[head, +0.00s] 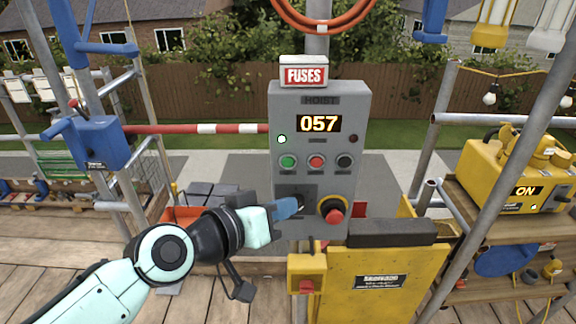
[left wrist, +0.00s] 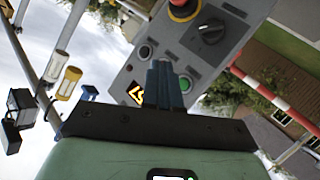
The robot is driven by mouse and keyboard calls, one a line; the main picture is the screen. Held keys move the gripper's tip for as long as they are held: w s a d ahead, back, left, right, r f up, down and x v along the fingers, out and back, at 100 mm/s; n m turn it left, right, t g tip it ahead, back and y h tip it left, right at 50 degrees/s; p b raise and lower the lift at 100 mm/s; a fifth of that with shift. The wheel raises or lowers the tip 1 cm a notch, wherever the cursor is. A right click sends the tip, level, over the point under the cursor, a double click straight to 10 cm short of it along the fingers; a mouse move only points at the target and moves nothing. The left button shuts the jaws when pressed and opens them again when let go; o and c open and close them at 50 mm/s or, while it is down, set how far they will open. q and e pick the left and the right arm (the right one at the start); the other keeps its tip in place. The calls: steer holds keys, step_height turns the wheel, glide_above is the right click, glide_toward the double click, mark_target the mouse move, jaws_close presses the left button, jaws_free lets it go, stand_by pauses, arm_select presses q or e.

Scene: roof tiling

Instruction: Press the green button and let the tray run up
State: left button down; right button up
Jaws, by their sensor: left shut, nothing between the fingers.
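The grey hoist panel (head: 360,115) carries a lit display (head: 319,124) reading 057. The green button (head: 288,161) is at the left of a row with a red button (head: 316,161) and a black one (head: 344,161). My left gripper (head: 298,206) is shut and empty, its blue fingertips in front of the panel below the green button. In the left wrist view the fingertips (left wrist: 164,66) point at the button row, with the green button (left wrist: 186,84) beside them; contact cannot be told. An orange tray (head: 178,214) with grey tiles shows behind my arm, partly hidden. My right gripper is out of view.
A red stop knob (head: 335,214) in a yellow ring sits at the panel's lower right. A dark rotary switch (left wrist: 208,32) is beside it in the left wrist view. A yellow gate (head: 385,285) stands below right, scaffold poles on both sides. A yellow machine (head: 500,175) reads ON.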

mark_target(288, 162)
arm_select(q)
steer(key=shift+s+r, duration=0.1)
steer(key=shift+r, duration=0.1)
steer(key=shift+w+p, duration=1.75)
steer(key=shift+w, duration=2.7)
steer(key=shift+w, duration=0.15)
steer(key=shift+w, duration=0.3)
